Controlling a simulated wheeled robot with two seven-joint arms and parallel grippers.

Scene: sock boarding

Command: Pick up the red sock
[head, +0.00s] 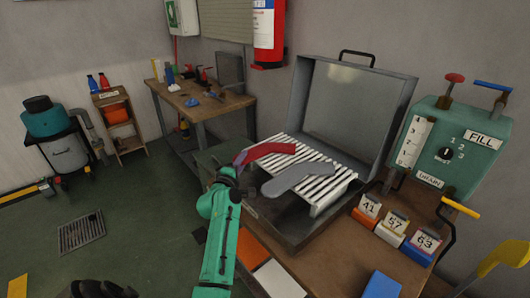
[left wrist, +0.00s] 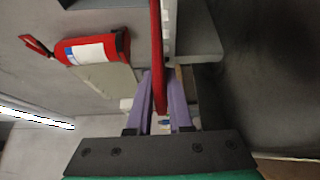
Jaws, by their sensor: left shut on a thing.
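The red sock (head: 272,149) is a flat, bent shape at the left end of a white slatted rack (head: 345,180) in an open grey case. My left gripper (head: 238,160) is at its left end, shut on it. In the left wrist view the red sock (left wrist: 157,50) shows edge-on between the purple fingers of my left gripper (left wrist: 158,85). Whether the sock still touches the rack, I cannot tell. A grey sock (head: 300,177) lies on the rack in front of the red one.
The case's raised lid (head: 355,98) stands behind the rack. A green fill-and-drain box (head: 445,145) and numbered bins (head: 394,223) are to the right. A fire extinguisher (head: 268,30) hangs on the wall; it also shows in the left wrist view (left wrist: 95,47).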

